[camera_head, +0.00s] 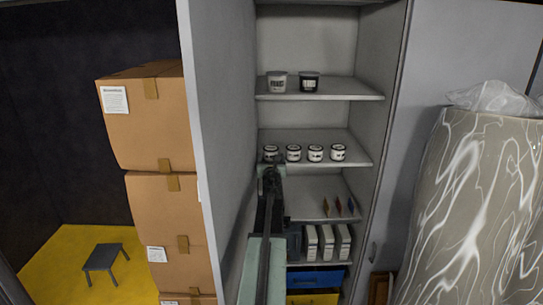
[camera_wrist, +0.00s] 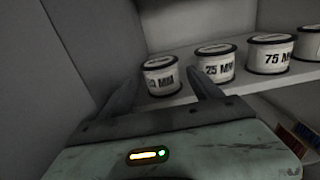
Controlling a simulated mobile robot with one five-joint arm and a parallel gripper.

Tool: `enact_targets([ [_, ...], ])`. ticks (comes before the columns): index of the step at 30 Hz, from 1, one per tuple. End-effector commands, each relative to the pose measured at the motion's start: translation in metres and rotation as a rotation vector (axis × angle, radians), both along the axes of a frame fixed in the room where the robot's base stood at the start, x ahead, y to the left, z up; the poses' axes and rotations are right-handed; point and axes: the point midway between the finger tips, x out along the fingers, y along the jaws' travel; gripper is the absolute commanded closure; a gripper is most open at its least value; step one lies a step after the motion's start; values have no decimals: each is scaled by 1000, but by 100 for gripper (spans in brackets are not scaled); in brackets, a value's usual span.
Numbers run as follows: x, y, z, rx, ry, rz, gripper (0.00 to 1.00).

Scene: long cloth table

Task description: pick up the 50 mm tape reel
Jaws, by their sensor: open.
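Several white tape reels with dark rims stand in a row on a cabinet shelf. The leftmost reel (camera_wrist: 161,77) has a label ending in "MM"; its number is hard to read but may be 50. It also shows in the head view (camera_head: 271,152). My gripper (camera_wrist: 164,84) is open, with one finger on each side of this reel's front in the wrist view; whether they touch it I cannot tell. In the head view my gripper (camera_head: 269,168) is just below and in front of that reel. Nothing is held.
The 25 MM reel (camera_wrist: 216,64) stands close right of it, then the 75 MM reel (camera_wrist: 270,54) and another (camera_wrist: 309,44). The cabinet side wall (camera_head: 220,120) is close on the left. Two tubs (camera_head: 277,81) stand on the shelf above.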

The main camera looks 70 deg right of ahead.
Motion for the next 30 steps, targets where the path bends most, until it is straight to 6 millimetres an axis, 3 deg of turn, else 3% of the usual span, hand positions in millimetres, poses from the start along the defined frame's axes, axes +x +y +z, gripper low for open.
enact_targets([
  [10, 15, -46, 2, 0, 0, -1, 26],
  [17, 16, -48, 2, 0, -1, -2, 26],
  [24, 15, -48, 2, 0, 0, -3, 84],
  [30, 15, -48, 2, 0, 0, -3, 85],
])
